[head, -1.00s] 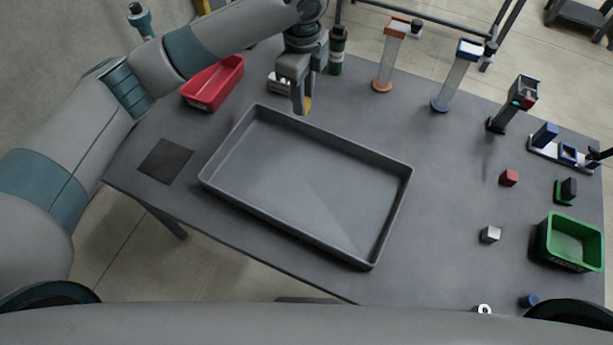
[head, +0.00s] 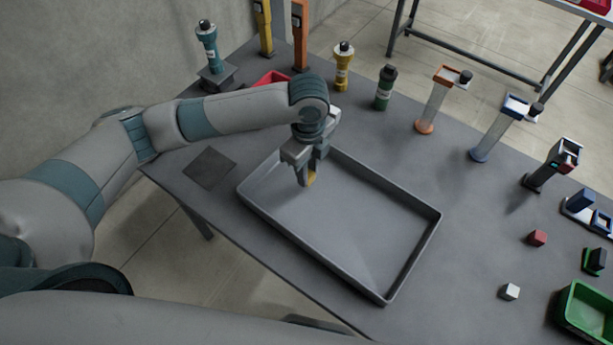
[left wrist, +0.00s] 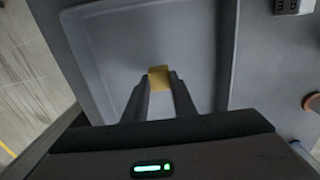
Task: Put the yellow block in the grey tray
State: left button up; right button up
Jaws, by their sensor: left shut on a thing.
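The yellow block (head: 311,180) is held between the fingertips of my left gripper (head: 309,176). In the left wrist view the yellow block (left wrist: 159,78) shows between the two dark fingers (left wrist: 160,88), with the tray floor behind it. The grey tray (head: 415,250) is a large shallow rectangle on the table. My left gripper is shut on the block over the tray's far-left part. I cannot tell the exact gap between block and tray floor. My right gripper is not in view.
A red bin (head: 271,78) is partly hidden behind my left arm. A red cube (head: 537,238), a white cube (head: 509,291) and a green bin (head: 590,318) lie to the right. Several upright dispensers line the back. A dark square mat (head: 209,167) lies left of the tray.

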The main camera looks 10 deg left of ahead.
pick_arm(q)
jog(key=shift+s+a+f, duration=0.1)
jog(key=shift+s, duration=0.05)
notch_tip(320, 180, down, 3)
jog(key=shift+f+p, duration=0.2)
jog(key=shift+p, duration=0.45)
jog(key=shift+f, duration=0.35)
jog(key=o, duration=1)
jog(key=shift+f, duration=0.1)
